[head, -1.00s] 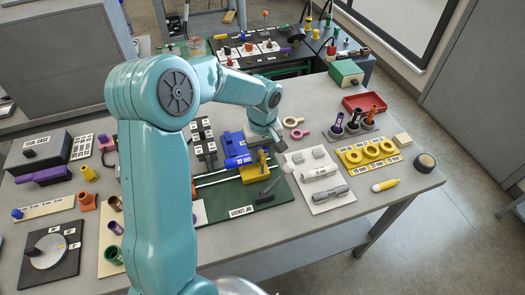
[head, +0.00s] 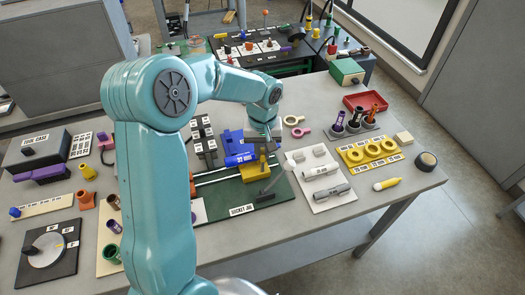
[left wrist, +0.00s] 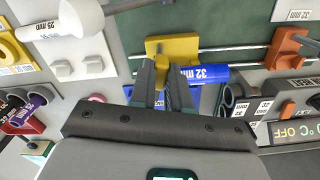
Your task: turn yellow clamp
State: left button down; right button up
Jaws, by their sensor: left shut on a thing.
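The yellow clamp (head: 253,172) stands on the green socket jig (head: 242,200), next to the blue 32 mm piece (head: 238,146). In the left wrist view the clamp (left wrist: 178,46) is a yellow block with a narrow tab reaching between my fingers. My left gripper (left wrist: 164,75) is shut on this tab. In the head view my left gripper (head: 264,137) comes down onto the clamp's top from behind, and its fingertips are partly hidden. My right gripper is not in view.
A grey lever (head: 271,183) stands just right of the clamp. A white board (head: 320,203) with grey and white pipe pieces lies further right. Yellow rings (head: 371,150) sit beyond it. A grey dial (head: 47,250) is at the front left.

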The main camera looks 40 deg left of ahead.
pick_arm(q)
jog(key=m, duration=0.3)
jog(key=shift+w+a+f+m+b, duration=0.1)
jog(key=shift+m+b, duration=0.3)
jog(key=m, duration=0.3)
jog(key=shift+m, duration=0.3)
jog(key=m, duration=0.3)
jog(key=shift+m+b, duration=0.3)
jog(key=shift+m, duration=1.8)
jog(key=c, duration=1.1)
grip_release()
jog(key=shift+w, duration=0.2)
jog(key=shift+s, duration=0.15)
